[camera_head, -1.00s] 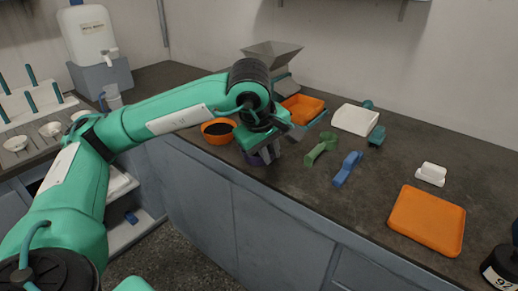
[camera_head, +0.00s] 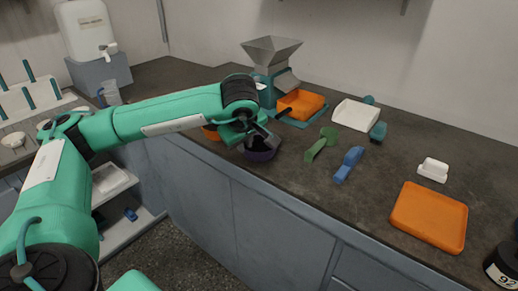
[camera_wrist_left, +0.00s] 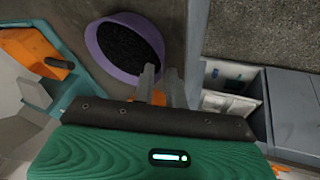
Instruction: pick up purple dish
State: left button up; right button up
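The purple dish (camera_head: 262,154) is a round bowl near the front edge of the counter. In the left wrist view the purple dish (camera_wrist_left: 92,47) holds dark grains. My left gripper (camera_head: 262,136) is over the dish, pointing down at it. In the wrist view its two fingers (camera_wrist_left: 161,72) stand a little apart at the dish's near right rim, with a gap between them. One finger overlaps the rim and the other is outside it. I cannot tell if the fingers touch the dish. My right gripper is not in view.
An orange bowl (camera_head: 211,133) sits just left of the dish, partly behind my arm. A hopper machine (camera_head: 272,60) with an orange tray (camera_head: 301,103) stands behind. Green (camera_head: 320,143) and blue (camera_head: 348,165) scoops lie to the right. A flat orange tray (camera_head: 429,217) is farther right.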

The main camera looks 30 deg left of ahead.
aim_at(259, 147)
pick_arm(q)
jog(key=x, duration=0.4)
jog(key=shift+a+r, duration=0.1)
jog(key=shift+a, duration=0.1)
grip_shut()
jog(key=shift+r, duration=0.15)
